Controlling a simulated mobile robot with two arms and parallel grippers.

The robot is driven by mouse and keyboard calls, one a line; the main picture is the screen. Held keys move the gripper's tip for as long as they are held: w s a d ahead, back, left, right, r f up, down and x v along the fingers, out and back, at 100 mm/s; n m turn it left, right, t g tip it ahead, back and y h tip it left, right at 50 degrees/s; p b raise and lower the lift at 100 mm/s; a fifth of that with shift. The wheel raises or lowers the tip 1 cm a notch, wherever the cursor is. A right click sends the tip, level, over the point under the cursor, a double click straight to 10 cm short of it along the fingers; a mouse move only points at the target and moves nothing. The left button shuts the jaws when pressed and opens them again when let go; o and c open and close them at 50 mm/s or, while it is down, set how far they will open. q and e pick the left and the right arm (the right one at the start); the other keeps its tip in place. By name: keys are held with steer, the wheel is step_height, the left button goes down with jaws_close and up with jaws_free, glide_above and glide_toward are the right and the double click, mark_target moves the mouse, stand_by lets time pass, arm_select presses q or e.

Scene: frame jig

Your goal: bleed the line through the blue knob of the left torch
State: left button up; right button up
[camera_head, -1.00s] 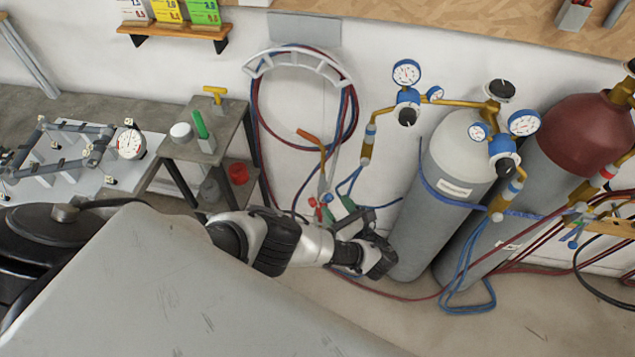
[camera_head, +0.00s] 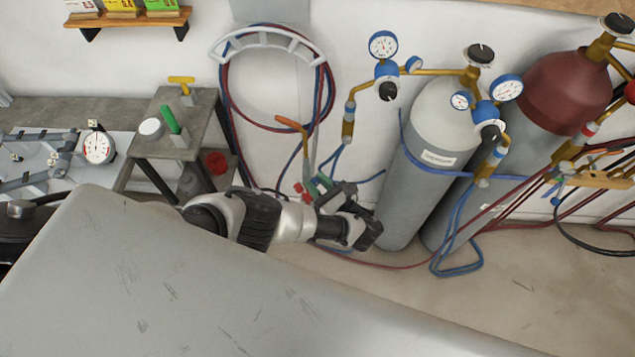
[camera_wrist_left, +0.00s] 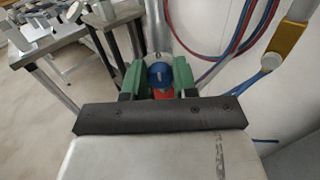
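The left torch (camera_head: 293,126) hangs on a stand by the wall, with an orange bent tip and a red knob (camera_head: 303,192) low on it. My left gripper (camera_head: 319,184) is at its lower end. In the left wrist view, the blue knob (camera_wrist_left: 160,74) lies between the two green fingers of that gripper (camera_wrist_left: 160,86), with red (camera_wrist_left: 163,94) just below it. The fingers flank the knob closely; whether they press on it cannot be told. The blue knob is hidden in the head view. My right gripper is not in view.
Grey cylinder (camera_head: 418,175) and maroon-topped cylinder (camera_head: 568,90) with gauges stand to the right. Red and blue hoses hang from a wall rack (camera_head: 268,38) and trail on the floor. A small side table (camera_head: 190,145) stands left of the torch.

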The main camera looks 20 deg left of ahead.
arm_select(q)
steer(key=n, duration=0.4)
steer(key=shift+s+f, duration=0.1)
steer(key=shift+c, duration=0.2)
steer(key=shift+a+n, duration=0.1)
steer(key=shift+n, duration=0.8)
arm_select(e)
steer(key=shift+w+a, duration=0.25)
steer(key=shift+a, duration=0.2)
arm_select(q)
steer(key=o, duration=0.9)
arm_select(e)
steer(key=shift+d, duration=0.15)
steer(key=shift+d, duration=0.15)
